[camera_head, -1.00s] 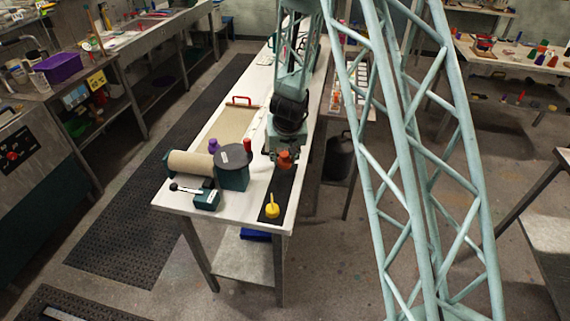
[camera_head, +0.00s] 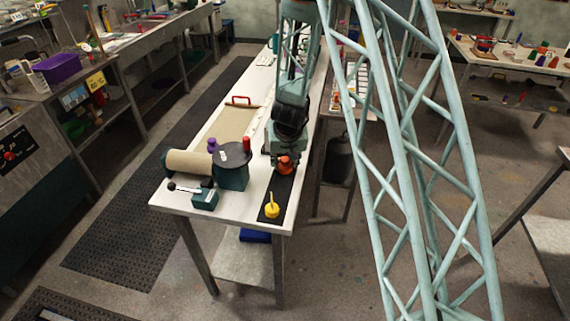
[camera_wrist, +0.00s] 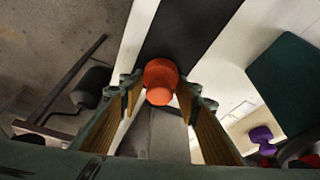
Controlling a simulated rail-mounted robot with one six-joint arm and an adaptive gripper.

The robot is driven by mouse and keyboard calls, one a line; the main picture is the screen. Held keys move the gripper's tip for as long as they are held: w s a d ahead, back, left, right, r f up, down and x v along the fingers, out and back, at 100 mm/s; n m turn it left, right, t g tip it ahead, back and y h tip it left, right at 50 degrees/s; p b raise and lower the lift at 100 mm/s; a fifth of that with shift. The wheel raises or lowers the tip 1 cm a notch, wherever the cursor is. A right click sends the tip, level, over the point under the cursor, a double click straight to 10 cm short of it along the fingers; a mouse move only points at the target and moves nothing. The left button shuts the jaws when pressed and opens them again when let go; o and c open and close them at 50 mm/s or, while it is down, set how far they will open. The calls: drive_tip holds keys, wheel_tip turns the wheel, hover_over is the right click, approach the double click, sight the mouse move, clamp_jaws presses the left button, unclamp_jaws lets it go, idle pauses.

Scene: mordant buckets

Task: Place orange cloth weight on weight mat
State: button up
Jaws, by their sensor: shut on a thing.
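The orange cloth weight (camera_head: 285,166) is held in my gripper (camera_head: 284,159) at the right side of the white table. In the wrist view the orange weight (camera_wrist: 160,74) sits between the two fingers of my gripper (camera_wrist: 162,90), which are shut on it. The black weight mat (camera_head: 266,217) lies along the table's right edge; it also shows as a dark strip in the wrist view (camera_wrist: 188,22). The weight is over the mat's far part; I cannot tell whether it touches the mat. A yellow weight (camera_head: 272,210) stands on the mat's near end.
Left of the mat stands a teal bucket with a dark round top (camera_head: 233,172). A red weight (camera_head: 246,144) and a purple weight (camera_head: 212,145) stand near it. A beige roll (camera_head: 189,162) and a small teal box (camera_head: 205,198) lie further left.

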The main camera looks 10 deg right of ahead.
drive_tip(key=shift+f, duration=0.2)
drive_tip(key=o, duration=1.1)
drive_tip(key=shift+r, duration=0.2)
drive_tip(key=shift+s+r+p, duration=0.15)
drive_tip(key=shift+r+p, duration=0.15)
drive_tip(key=shift+r, duration=0.25)
drive_tip(key=shift+p+v, duration=2.75)
drive_tip(key=shift+v, duration=2.7)
drive_tip(key=shift+s, duration=0.1)
